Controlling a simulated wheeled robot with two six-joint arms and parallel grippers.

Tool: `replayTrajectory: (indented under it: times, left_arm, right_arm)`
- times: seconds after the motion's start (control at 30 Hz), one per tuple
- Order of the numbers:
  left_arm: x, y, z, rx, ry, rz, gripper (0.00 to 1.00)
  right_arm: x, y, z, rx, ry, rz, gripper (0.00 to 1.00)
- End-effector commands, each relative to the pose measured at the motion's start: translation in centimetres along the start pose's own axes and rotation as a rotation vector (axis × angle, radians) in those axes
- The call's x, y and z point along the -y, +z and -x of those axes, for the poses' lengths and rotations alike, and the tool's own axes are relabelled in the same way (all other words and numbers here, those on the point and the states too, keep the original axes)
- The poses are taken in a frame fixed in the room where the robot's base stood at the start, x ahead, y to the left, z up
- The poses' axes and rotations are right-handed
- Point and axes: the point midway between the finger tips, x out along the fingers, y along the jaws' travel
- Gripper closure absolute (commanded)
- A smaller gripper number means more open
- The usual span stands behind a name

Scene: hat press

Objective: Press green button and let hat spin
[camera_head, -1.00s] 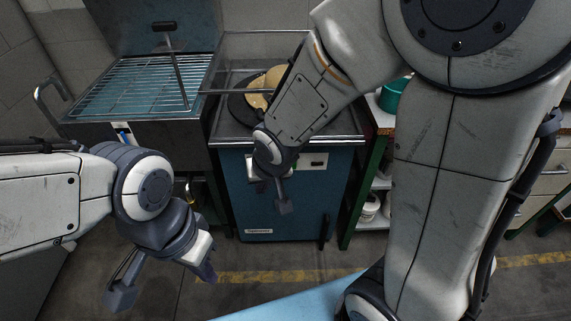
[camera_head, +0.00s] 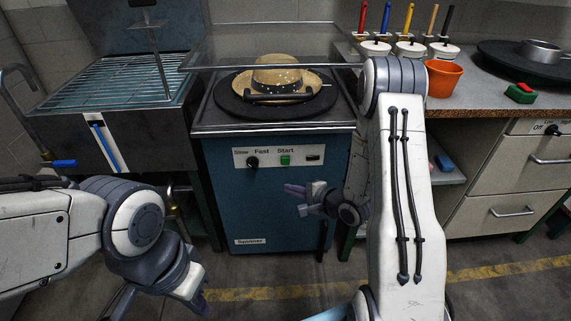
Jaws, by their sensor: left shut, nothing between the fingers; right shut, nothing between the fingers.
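A straw hat (camera_head: 277,78) with a dark, light-dotted band sits on a round black turntable (camera_head: 231,103) on top of the blue Spinner cabinet (camera_head: 230,205). The green button (camera_head: 285,160) is on the white front panel, under the label "Start". My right gripper (camera_head: 297,198) is shut and empty. It shows in front of the cabinet, below the green button in the picture and apart from it. My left gripper (camera_head: 198,303) is shut and empty, low at the left, and partly cut off by the bottom edge. Whether the hat is turning cannot be told.
A black knob (camera_head: 252,162) sits left of the button. A clear lid (camera_head: 275,45) stands over the turntable. A wire-rack basin (camera_head: 120,80) is at the left. At the right, a counter holds an orange pot (camera_head: 444,78) and a red-and-green button box (camera_head: 520,92).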

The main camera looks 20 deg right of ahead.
Motion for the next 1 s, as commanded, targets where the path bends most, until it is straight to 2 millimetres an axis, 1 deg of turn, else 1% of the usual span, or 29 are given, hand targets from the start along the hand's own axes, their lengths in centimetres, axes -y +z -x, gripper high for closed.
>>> replayTrajectory:
  times: [0.17,0.27,0.6,0.7,0.83,1.0]
  left_arm:
    - [0.0,0.0,-0.1,0.0,0.0,0.0,1.0]
    - [0.0,0.0,-0.2,0.0,0.0,0.0,1.0]
    - [0.1,0.1,-1.0,0.0,0.0,0.0,1.0]
    - [0.0,0.0,-0.2,0.0,0.0,0.0,1.0]
    - [0.0,0.0,0.1,0.0,0.0,0.0,1.0]
    - [0.0,0.0,0.2,0.0,0.0,0.0,1.0]
  right_arm:
    - [0.2,-0.2,-0.3,0.0,0.0,0.003,1.0]
    - [0.6,-0.7,-1.0,0.0,-0.001,0.005,1.0]
    - [3.0,-3.1,-4.3,-0.001,-0.001,0.005,1.0]
    - [3.9,-3.6,-5.0,0.0,0.0,0.004,1.0]
    - [4.2,-4.1,-5.7,0.0,0.002,0.004,1.0]
    - [4.5,-4.4,-6.1,-0.001,0.002,0.003,1.0]
